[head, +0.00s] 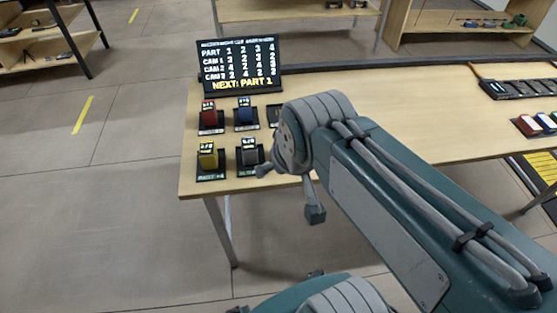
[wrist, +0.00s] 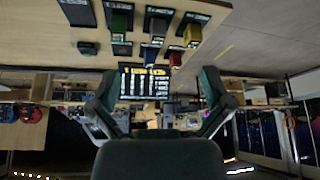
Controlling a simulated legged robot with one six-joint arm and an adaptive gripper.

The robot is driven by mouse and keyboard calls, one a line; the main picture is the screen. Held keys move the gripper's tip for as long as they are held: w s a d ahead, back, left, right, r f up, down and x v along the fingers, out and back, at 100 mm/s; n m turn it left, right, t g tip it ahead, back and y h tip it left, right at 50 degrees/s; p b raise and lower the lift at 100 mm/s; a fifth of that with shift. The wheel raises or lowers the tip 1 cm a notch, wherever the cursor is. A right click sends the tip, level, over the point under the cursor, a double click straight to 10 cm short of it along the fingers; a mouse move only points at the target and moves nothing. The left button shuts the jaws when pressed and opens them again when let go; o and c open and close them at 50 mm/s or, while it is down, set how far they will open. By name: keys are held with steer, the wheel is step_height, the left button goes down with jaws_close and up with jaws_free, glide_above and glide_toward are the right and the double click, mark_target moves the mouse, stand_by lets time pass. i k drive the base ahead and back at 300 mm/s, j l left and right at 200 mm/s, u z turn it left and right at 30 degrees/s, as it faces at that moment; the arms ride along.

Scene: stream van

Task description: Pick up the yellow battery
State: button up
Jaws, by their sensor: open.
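The yellow battery (head: 207,157) stands upright in a dark labelled holder at the near left corner of the table in the head view. In the wrist view, which looks upside down, the yellow battery (wrist: 193,35) is at the upper right. My gripper (head: 289,192) is open and empty, to the right of the yellow battery and near the table's front edge. Its two spread fingers also frame the wrist view (wrist: 158,95), with nothing between them. My arm hides part of the table to the right.
A red battery (head: 208,115), a blue battery (head: 245,114) and a grey battery (head: 249,152) stand in holders close by. A screen (head: 239,68) reading "NEXT: PART 1" stands behind them. A green battery (wrist: 119,22) shows in the wrist view. Open floor lies left of the table (head: 330,90).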

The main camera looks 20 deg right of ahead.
mark_target(208, 155)
steer(key=i+j+z, duration=0.15)
steer(key=j+z, duration=0.2)
steer(key=z, duration=0.15)
steer(key=j+z, duration=0.7)
steer(key=j, duration=1.6)
